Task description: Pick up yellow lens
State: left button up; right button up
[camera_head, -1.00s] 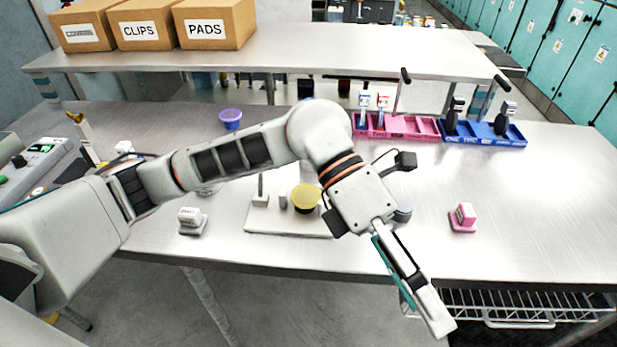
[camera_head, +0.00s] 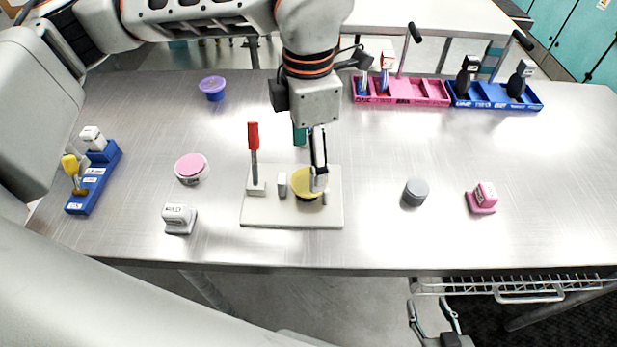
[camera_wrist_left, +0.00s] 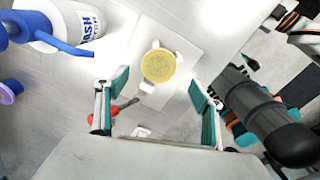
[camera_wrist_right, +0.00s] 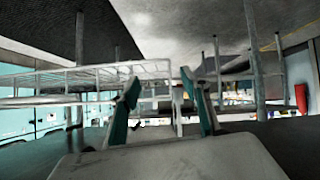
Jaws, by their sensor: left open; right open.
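The yellow lens (camera_head: 301,182) is a round disc on a pale plate (camera_head: 270,217) with small posts, near the table's front. It also shows in the left wrist view (camera_wrist_left: 158,67), face up. My left gripper (camera_head: 312,162) is above the plate, pointing down, one finger overlapping the lens in the head view. In the left wrist view my left gripper (camera_wrist_left: 158,82) is open, its fingers spread wide either side, with nothing between them. My right gripper (camera_head: 431,303) is open and empty below the table's front edge. Its fingers (camera_wrist_right: 160,80) show apart in the right wrist view.
A red-handled upright tool (camera_head: 253,145) stands left of the lens on the plate. A grey cylinder (camera_head: 415,192) and pink stamp (camera_head: 482,198) stand to the right. A pink-topped round pot (camera_head: 191,168) is left. A wash bottle (camera_wrist_left: 72,25) is in the left wrist view.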

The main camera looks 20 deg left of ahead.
aim_at(308, 180)
pick_arm(q)
notch_tip(308, 180, down, 5)
jog(key=shift+w+r+p, duration=0.1)
jog(key=shift+w+p, duration=0.05)
jog(key=shift+p, duration=0.25)
jog(key=c, duration=1)
